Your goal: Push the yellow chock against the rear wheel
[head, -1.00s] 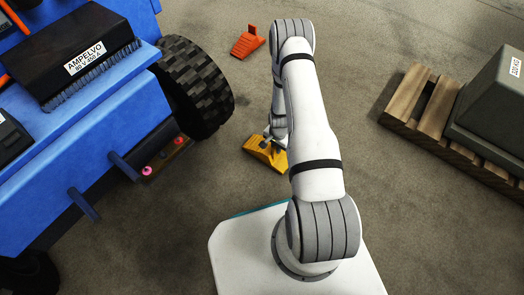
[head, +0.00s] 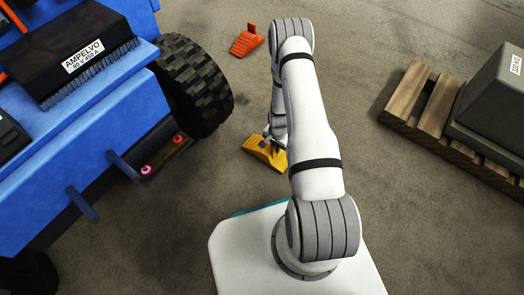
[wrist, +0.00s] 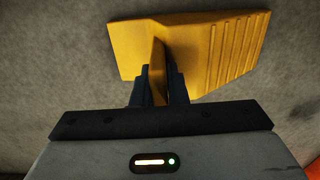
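The yellow chock (head: 264,153) lies on the floor in the middle of the head view, partly hidden by my arm. A knobbly black wheel (head: 205,90) of the blue vehicle is up and left of it, with bare floor between them. In the wrist view the chock (wrist: 215,50) shows a ribbed slope on the right and an upright fin. My gripper (wrist: 158,92) has its dark fingers on both sides of the fin, close against it. In the head view my gripper (head: 272,139) is at the chock's upper edge.
An orange chock (head: 246,41) lies on the floor beyond the wheel. The blue vehicle (head: 100,130) fills the left, with pink-red knobs (head: 146,170) low on its side. A wooden pallet (head: 409,92) with a grey block (head: 492,105) stands right. Floor between is clear.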

